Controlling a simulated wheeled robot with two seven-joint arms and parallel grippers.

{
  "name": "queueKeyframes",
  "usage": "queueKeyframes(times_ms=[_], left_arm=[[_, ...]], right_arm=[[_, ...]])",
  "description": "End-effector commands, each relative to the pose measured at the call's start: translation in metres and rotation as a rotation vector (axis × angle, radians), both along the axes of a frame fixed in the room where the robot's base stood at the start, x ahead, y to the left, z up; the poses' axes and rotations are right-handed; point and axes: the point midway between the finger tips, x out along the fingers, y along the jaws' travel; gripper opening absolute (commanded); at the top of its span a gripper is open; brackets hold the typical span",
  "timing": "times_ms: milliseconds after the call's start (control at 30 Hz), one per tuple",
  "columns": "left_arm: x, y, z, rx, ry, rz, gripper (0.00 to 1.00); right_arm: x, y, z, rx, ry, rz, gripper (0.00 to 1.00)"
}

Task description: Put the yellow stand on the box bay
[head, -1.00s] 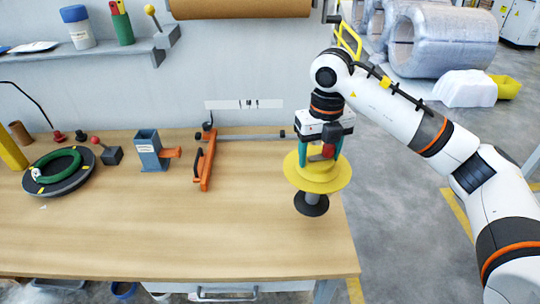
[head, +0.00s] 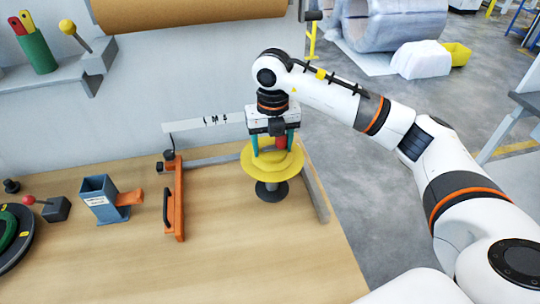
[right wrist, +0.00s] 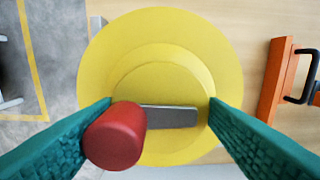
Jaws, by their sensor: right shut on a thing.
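The yellow stand (head: 272,163) has a wide yellow disc with a raised middle, above a grey post and a dark round base (head: 272,191). It is upright, inside the corner of low grey rails at the workbench's right end, which may be the box bay. I cannot tell whether its base touches the table. My right gripper (head: 273,146) is shut on the stand's upper part from above. In the right wrist view, its teal fingers are on both sides of the yellow hub (right wrist: 160,80), and a red knob (right wrist: 115,136) is beside the left finger. My left gripper is not in view.
An orange-framed tool (head: 174,203) with a black handle is left of the stand. A grey rail (head: 315,193) runs along the right, near the table edge. A blue-grey holder (head: 102,203) is farther left. The wooden tabletop (head: 230,260) in front is clear.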

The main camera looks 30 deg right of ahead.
Motion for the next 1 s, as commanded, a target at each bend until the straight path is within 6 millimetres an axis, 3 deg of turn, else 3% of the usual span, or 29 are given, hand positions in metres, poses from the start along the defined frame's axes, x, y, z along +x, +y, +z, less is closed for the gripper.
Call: queueKeyframes(times_ms=[300,667,700,833,1000], left_arm=[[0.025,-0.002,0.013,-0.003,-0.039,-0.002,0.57],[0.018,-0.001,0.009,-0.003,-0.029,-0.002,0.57],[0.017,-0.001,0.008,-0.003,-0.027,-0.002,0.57],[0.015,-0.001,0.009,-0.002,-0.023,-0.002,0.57],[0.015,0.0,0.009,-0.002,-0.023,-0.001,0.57]], right_arm=[[0.0,0.0,-0.034,0.001,0.002,0.0,0.12],[0.0,0.0,-0.042,0.0,-0.002,0.001,0.12],[0.0,0.0,-0.043,0.001,-0.001,0.001,0.66],[0.0,0.0,-0.042,0.001,-0.001,0.001,0.86],[0.0,0.0,-0.042,0.0,0.0,0.001,0.86]])
